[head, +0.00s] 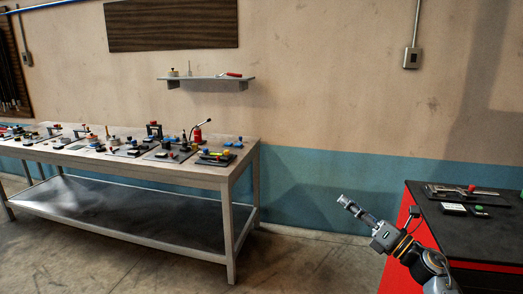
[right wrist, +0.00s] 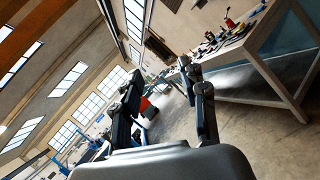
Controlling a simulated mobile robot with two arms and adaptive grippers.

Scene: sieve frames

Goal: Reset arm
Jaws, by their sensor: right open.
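My right gripper (head: 345,203) is raised in the air in the head view, left of the red and black workbench and apart from it. It also shows in the right wrist view (right wrist: 170,95), where its two fingers stand apart with nothing between them. It is open and empty. My left gripper is in neither view.
A long work table (head: 150,167) with several small tools and parts stands at left against the wall.

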